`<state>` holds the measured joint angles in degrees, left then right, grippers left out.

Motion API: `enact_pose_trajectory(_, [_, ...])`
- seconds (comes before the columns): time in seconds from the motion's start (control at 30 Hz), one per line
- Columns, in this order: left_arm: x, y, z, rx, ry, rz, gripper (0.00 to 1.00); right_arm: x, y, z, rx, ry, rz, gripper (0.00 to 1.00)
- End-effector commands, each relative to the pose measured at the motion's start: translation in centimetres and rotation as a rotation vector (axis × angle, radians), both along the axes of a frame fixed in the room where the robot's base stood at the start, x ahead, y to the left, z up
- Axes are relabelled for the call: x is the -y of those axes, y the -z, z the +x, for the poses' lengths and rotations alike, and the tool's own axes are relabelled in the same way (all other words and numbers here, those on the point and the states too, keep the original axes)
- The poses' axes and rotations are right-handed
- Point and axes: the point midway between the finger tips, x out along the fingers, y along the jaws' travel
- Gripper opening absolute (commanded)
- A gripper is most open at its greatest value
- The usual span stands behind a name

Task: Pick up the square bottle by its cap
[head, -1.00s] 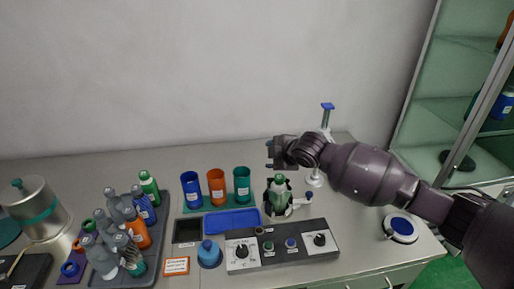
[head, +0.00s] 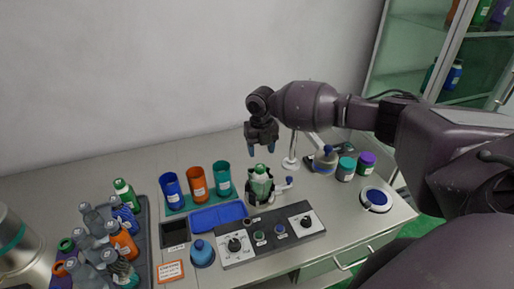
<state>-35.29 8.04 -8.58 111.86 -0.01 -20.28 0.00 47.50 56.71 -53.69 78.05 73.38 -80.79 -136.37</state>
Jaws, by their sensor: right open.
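A green bottle with a pale cap (head: 260,172) stands upright in a dark holder (head: 252,194) behind the control panel. Whether it is square I cannot tell at this size. My left gripper is not in view.
The control panel (head: 270,236) with knobs lies in front. Blue, orange and teal cups (head: 198,184) and a blue tray (head: 217,217) stand left. Several bottles crowd a grey tray (head: 144,240) at far left. A white stand (head: 291,160) rises close to the right.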

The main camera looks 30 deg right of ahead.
Motion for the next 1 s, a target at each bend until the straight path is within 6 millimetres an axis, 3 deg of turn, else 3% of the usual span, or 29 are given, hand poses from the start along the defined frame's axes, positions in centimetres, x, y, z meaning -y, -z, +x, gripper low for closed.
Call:
enact_pose_trajectory(0.37, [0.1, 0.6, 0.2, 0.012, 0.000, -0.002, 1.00, 0.0, 0.9, 0.0, 0.004, -0.056, -0.001, 0.55])
enact_pose_trajectory(1.0, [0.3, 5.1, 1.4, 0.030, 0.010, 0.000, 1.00, 0.0, 7.8, 0.0, 0.000, -0.054, -0.001, 0.55])
